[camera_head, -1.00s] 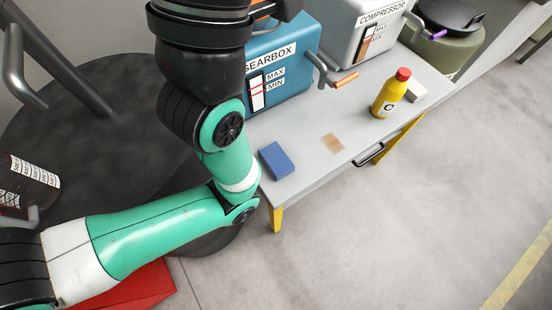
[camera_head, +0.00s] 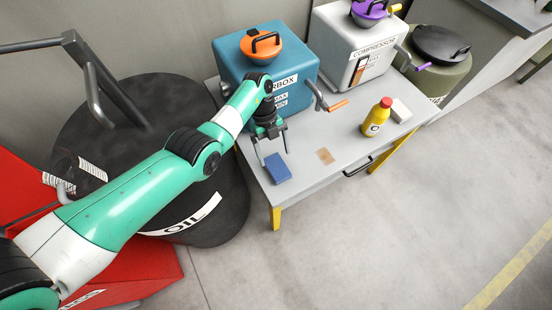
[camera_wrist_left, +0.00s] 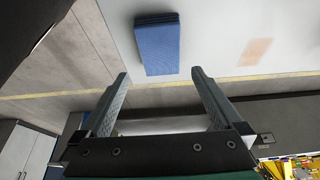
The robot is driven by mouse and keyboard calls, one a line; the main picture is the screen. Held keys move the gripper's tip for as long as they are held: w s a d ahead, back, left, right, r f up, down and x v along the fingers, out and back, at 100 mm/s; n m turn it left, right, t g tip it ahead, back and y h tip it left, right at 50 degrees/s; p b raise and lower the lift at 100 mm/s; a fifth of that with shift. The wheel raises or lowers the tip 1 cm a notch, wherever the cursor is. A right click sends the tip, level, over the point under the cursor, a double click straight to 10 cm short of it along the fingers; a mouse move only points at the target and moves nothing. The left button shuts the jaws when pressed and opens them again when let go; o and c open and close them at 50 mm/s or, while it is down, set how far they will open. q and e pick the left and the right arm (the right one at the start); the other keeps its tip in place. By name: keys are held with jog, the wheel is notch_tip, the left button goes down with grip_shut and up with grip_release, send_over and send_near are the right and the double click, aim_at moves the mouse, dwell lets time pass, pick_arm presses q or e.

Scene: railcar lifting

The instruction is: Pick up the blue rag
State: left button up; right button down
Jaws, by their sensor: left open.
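The blue rag (camera_head: 277,168) is a folded block lying near the left front corner of the grey table (camera_head: 310,182). My left gripper (camera_head: 273,157) is above the table at the rag, its fingers pointing down. In the left wrist view the rag (camera_wrist_left: 157,44) lies beyond the fingertips, roughly between their lines. The left gripper (camera_wrist_left: 160,75) is open and empty, with the fingers wide apart. Whether a finger touches the rag cannot be told. My right gripper is in neither view.
A blue gearbox (camera_head: 300,88) with an orange lid stands behind the rag. A brown stain (camera_head: 325,156), a yellow bottle (camera_head: 376,117) and a white block (camera_head: 401,110) are to the right. A black oil drum (camera_head: 222,205) stands left of the table.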

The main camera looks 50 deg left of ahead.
aim_at(277, 167)
pick_arm(q)
jog(key=shift+w+a+r, duration=0.1)
jog(key=shift+a+r, duration=0.2)
jog(key=shift+a, duration=0.25)
jog(key=b+x, duration=0.3)
jog(key=x, duration=0.4)
jog(key=shift+d+f, duration=0.25)
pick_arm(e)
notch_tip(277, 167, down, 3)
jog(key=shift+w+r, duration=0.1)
pick_arm(q)
jog(key=shift+f+b, duration=0.25)
jog(key=shift+b, duration=0.1)
